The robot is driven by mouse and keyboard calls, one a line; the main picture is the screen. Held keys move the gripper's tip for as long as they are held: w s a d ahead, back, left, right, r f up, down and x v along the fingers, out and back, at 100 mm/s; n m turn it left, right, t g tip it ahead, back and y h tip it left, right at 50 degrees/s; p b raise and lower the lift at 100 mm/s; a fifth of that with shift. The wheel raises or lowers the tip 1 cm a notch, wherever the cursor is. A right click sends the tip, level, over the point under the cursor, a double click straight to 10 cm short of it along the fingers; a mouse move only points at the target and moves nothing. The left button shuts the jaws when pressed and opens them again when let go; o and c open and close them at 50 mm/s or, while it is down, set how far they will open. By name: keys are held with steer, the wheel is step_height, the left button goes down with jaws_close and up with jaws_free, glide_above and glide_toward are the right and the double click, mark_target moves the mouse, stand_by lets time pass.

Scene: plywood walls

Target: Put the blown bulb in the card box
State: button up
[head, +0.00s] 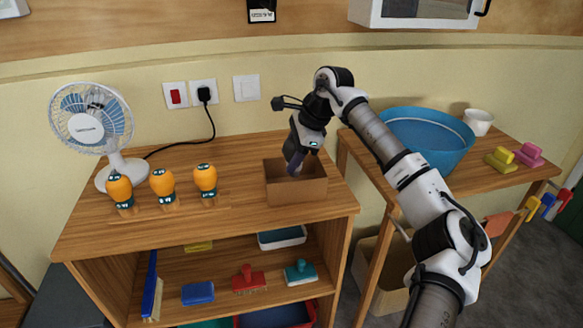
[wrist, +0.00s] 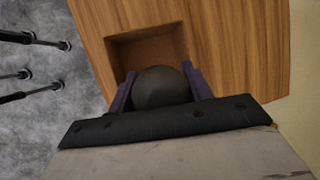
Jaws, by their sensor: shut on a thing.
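The card box (head: 297,192) is an open brown box on the right part of the wooden shelf unit's top. My gripper (head: 294,168) points down into its opening in the head view. In the wrist view, the purple fingers of my gripper (wrist: 162,90) are shut on a dark grey, rounded bulb (wrist: 161,87). The card box (wrist: 122,54) lies beyond the bulb there, and its visible floor looks bare. I cannot make out the bulb in the head view, where the gripper and box wall hide it. I cannot tell its exact height over the box floor.
Three orange bulbs (head: 162,183) with dark green bands stand in a row left of the box. A white fan (head: 92,125) stands behind them. A blue basin (head: 428,145) and white cup (head: 478,121) sit on the right table. The shelf top between bulbs and box is clear.

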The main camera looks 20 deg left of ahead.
steer(key=shift+f, duration=2.05)
steer(key=shift+f, duration=0.2)
steer(key=o, duration=0.7)
steer(key=shift+r, duration=0.1)
steer(key=shift+r, duration=0.2)
steer(key=v, duration=1.1)
steer(key=shift+d+r+b, duration=0.3)
